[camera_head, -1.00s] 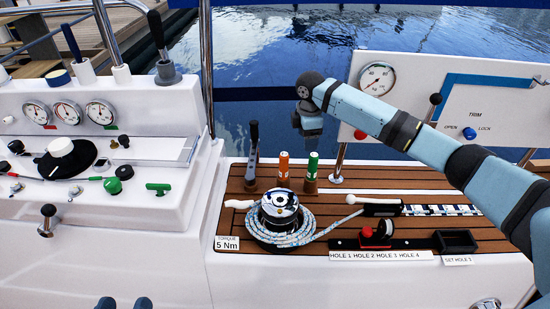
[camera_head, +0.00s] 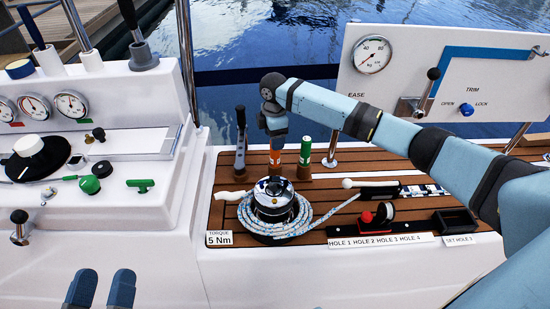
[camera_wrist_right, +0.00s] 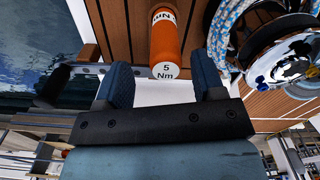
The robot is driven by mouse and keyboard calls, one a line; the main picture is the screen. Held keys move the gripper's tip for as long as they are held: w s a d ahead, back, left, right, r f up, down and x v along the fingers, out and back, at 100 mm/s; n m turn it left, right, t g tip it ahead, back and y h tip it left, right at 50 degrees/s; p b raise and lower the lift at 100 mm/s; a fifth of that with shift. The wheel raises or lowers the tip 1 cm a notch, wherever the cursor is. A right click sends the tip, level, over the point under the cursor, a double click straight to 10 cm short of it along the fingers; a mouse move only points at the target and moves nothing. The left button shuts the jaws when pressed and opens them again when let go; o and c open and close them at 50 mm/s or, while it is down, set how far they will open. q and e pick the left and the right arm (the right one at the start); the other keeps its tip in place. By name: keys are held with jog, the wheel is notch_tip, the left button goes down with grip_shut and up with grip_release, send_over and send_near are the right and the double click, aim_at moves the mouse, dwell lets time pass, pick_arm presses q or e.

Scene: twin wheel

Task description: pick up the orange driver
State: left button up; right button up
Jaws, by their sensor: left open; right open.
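The orange driver (camera_head: 276,160) stands upright in a dark holder on the slatted wooden deck, behind the rope-wound winch. My right gripper (camera_head: 275,135) is above it and hides its upper part in the head view. In the right wrist view the orange driver (camera_wrist_right: 165,42) shows its white end marked "5 Nm", just beyond the open fingers of my right gripper (camera_wrist_right: 161,78) and roughly between them. No contact shows. My left gripper (camera_head: 102,280) is open and empty at the bottom left, in front of the white console.
The green driver (camera_head: 305,152) stands close on the right and a dark-handled tool (camera_head: 240,138) on the left. The winch (camera_head: 273,200) with coiled rope is in front. A gauge panel (camera_head: 440,75) rises at the back right.

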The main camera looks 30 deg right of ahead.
aim_at(275, 155)
jog(key=f, duration=0.1)
jog(key=f+b, duration=0.1)
jog(key=f, duration=0.1)
jog(key=f+b, duration=0.1)
jog(key=shift+s+f, duration=0.3)
jog(key=shift+f, duration=0.1)
pick_arm(q)
jog(key=f, duration=0.1)
jog(key=f+g, duration=0.1)
jog(key=f, duration=0.1)
jog(key=shift+w+d+f, duration=0.15)
jog(key=shift+w+f, duration=0.05)
jog(key=shift+f, duration=0.1)
pick_arm(e)
jog(key=shift+c, duration=0.3)
jog(key=shift+r, duration=0.1)
grip_shut()
